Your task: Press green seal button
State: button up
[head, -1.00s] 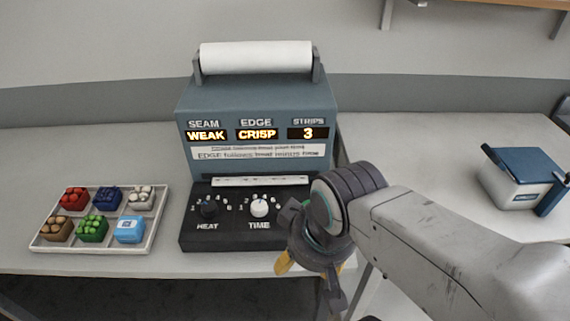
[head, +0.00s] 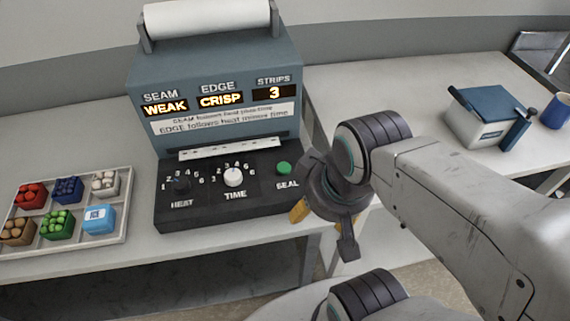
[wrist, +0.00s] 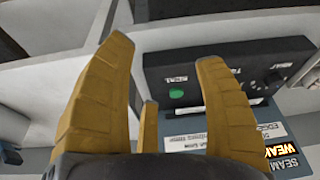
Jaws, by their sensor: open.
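The green seal button (head: 283,168) sits at the right end of the sealing machine's black front panel, above the word SEAL. It also shows in the wrist view (wrist: 176,93), between my gripper's yellow fingers. The sealing machine (head: 215,68) reads SEAM WEAK, EDGE CRISP and STRIPS 3. My gripper (head: 322,232) is just right of the panel's front corner, pointing down, apart from the button. In the wrist view my gripper (wrist: 165,75) is open and empty. In the head view its fingers are partly hidden.
A dark heat knob (head: 181,186) and a white time knob (head: 233,177) are on the panel left of the button. A tray (head: 126,225) of several small coloured items stands at left. A blue-lidded white box (head: 480,125) and a blue mug (head: 556,111) stand at right.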

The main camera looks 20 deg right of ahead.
dwell(0.3)
jog(key=shift+r, duration=0.15)
jog(key=c, duration=0.3)
jog(key=shift+w+f+g+p, duration=0.15)
jog(key=shift+f+g+p, duration=0.55)
jog(key=shift+g+p, duration=0.15)
jog(key=c, duration=0.5)
jog(key=shift+g, duration=0.65)
jog(key=w, duration=0.2)
jog(key=w+p, duration=0.1)
jog(key=w, duration=0.4)
jog(key=shift+w+r, duration=0.1)
jog(key=shift+r, duration=0.15)
grip_shut()
jog(key=w+r+m, duration=0.6)
jog(key=w+m, duration=0.4)
jog(key=m, duration=0.9)
jog(key=shift+w+r+m+p, duration=0.2)
jog(key=shift+m+p, duration=0.1)
jog(key=shift+p, duration=0.1)
